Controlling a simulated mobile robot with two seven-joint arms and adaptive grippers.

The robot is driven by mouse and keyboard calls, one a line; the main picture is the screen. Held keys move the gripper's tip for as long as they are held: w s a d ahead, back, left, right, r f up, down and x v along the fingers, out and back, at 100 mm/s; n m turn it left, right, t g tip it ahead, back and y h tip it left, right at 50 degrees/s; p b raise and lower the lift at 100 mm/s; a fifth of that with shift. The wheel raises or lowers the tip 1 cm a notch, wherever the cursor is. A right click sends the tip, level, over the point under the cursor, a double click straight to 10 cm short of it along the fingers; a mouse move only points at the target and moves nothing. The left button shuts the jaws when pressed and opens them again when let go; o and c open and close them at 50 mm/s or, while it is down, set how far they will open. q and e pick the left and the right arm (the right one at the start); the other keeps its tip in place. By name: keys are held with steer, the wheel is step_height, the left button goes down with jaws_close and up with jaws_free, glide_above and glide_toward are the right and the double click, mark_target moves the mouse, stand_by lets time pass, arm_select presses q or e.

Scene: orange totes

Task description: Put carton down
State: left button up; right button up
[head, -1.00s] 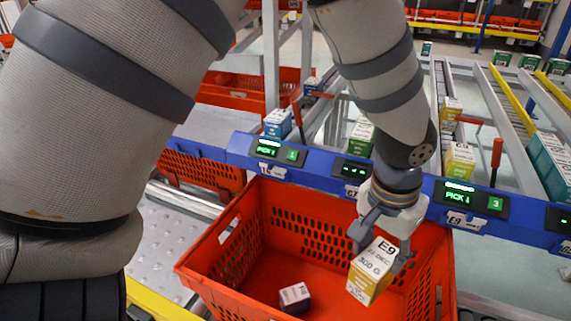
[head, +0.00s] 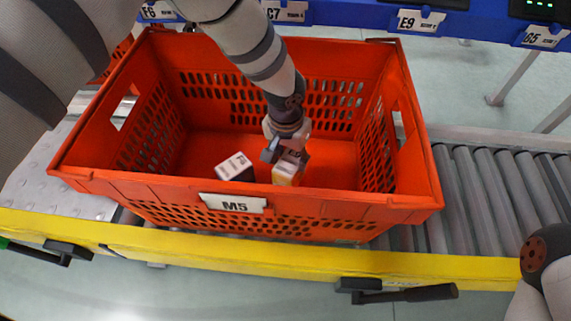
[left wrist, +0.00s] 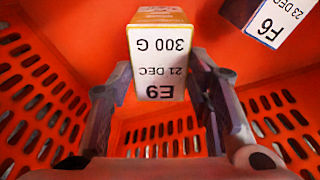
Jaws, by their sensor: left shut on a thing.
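My left gripper (head: 285,152) reaches down inside the orange tote (head: 130,183) labelled M5. It is shut on a white and yellow carton (head: 286,171) marked E9, low in the tote behind its front wall. In the left wrist view the carton (left wrist: 158,52) sits between the two fingers, its E9, 21 DEC, 300 G label facing the camera. I cannot tell whether its bottom touches the tote floor. A second carton (head: 236,167), marked F6, lies in the tote to the left of it, apart from it; it also shows in the left wrist view (left wrist: 277,22).
The tote stands on a roller conveyor (head: 490,195) behind a yellow rail (head: 300,262). A blue shelf edge (head: 345,14) with labels runs behind it. The tote floor right of the held carton looks free.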

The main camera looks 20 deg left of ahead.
mark_target(289, 163)
arm_select(q)
steer(key=shift+f, duration=1.4)
steer(key=shift+f, duration=0.1)
steer(key=shift+f+b, duration=0.3)
steer(key=shift+b, duration=0.1)
steer(key=o, duration=1.4)
steer(key=shift+c, duration=0.2)
step_height(289, 163, up, 13)
steer(key=s+p, duration=0.1)
steer(key=p, duration=0.2)
steer(key=shift+s+f, duration=0.15)
steer(key=shift+s, duration=0.05)
steer(key=shift+a, duration=0.1)
